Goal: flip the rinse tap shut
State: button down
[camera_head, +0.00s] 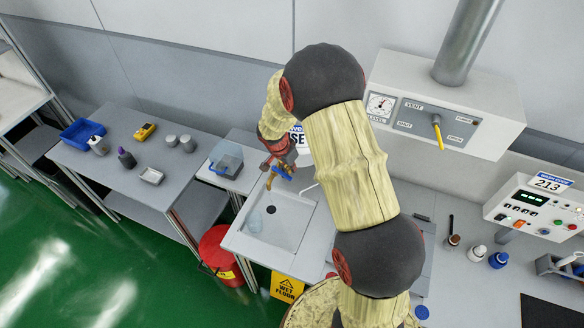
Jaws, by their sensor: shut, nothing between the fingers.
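The rinse tap (281,174) is at the back of the pale sink (290,228), with brass-coloured parts and a blue piece at its top. My arm reaches over from the bottom right and bends down behind its upper joint. My gripper (268,165) is small in the picture, shut and empty, close beside the tap at its upper left. Whether it touches the tap cannot be told. The exact angle of the tap's lever is too small to read, and my wrist crowds the view there.
A red bucket (216,249) and a yellow wet-floor sign (286,287) are below. A vent panel (446,105) with a yellow lever hangs at the upper right. A control box (540,208) is at the right.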

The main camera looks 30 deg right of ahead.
aim_at(288, 178)
jog(key=shift+s+a+f+m+b, duration=0.1)
jog(key=shift+s+a+m+b, duration=0.35)
jog(key=shift+b, duration=0.9)
jog(key=m+b, duration=0.1)
jog(key=b, duration=0.1)
jog(key=a+m+g+b, duration=0.1)
jog(key=b, duration=0.1)
jog(key=shift+s+f+m+b, duration=0.1)
jog(key=shift+f+m+b, duration=0.1)
jog(key=shift+m+b, duration=0.1)
jog(key=m+b, duration=0.1)
jog(key=a+m+b, duration=0.1)
jog(key=b, duration=0.1)
jog(key=shift+s+a+m+g, duration=0.2)
jog(key=shift+s+m+g, duration=0.05)
jog(key=shift+g, duration=0.15)
jog(key=a+m+b, duration=0.1)
jog(key=m, duration=0.1)
jog(key=a+m+g+b, duration=0.1)
jog(key=m, duration=0.1)
jog(key=a+m+b, duration=0.1)
jog(key=a+m, duration=0.1)
jog(key=shift+r+g+y, duration=0.3)
jog(key=shift+r+g, duration=0.05)
jog(key=shift+g, duration=0.05)
jog(key=shift+w+d, duration=0.1)
jog(key=shift+d, duration=0.05)
jog(key=shift+w+d, duration=0.5)
